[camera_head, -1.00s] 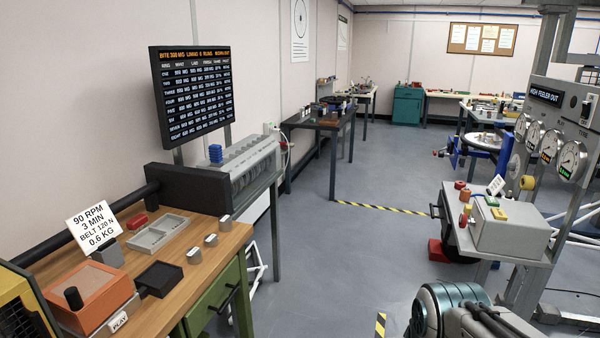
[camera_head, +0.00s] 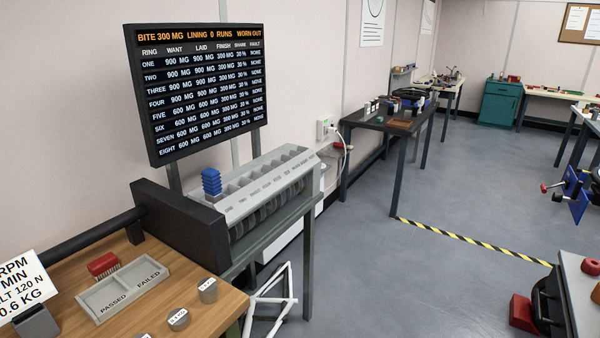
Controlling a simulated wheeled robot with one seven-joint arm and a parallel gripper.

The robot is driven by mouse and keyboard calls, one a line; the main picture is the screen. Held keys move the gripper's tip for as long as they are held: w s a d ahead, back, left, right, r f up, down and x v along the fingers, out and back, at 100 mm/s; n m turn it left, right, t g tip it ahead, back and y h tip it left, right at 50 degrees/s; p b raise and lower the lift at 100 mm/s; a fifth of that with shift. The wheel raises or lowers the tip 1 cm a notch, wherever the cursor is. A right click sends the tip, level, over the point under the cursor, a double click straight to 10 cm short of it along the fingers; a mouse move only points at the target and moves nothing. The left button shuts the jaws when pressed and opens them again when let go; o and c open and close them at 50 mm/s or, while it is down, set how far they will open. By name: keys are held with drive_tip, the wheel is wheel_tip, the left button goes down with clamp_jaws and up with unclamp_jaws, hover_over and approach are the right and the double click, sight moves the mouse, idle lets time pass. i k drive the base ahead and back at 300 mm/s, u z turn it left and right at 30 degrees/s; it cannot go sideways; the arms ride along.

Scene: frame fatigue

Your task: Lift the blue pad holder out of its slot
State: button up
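The blue pad holder (camera_head: 211,182) is a small ribbed blue block. It stands upright at the left end of a grey slotted rack (camera_head: 262,196), and its lower part is hidden in the rack. The other slots of the rack look empty. The rack rests on a grey stand behind the wooden bench. My gripper is not in view.
A dark block (camera_head: 180,222) with a black bar stands just left of the rack. A display board (camera_head: 200,90) rises behind it. The wooden bench (camera_head: 190,290) holds a passed/failed tray (camera_head: 122,292), a red brush and small weights. Open floor (camera_head: 400,290) lies to the right.

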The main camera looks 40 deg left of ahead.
sight(211, 178)
drive_tip(key=u, duration=0.25)
drive_tip(key=i, duration=1.45)
drive_tip(key=u, duration=1.55)
drive_tip(key=i, duration=0.9)
drive_tip(key=u, duration=0.8)
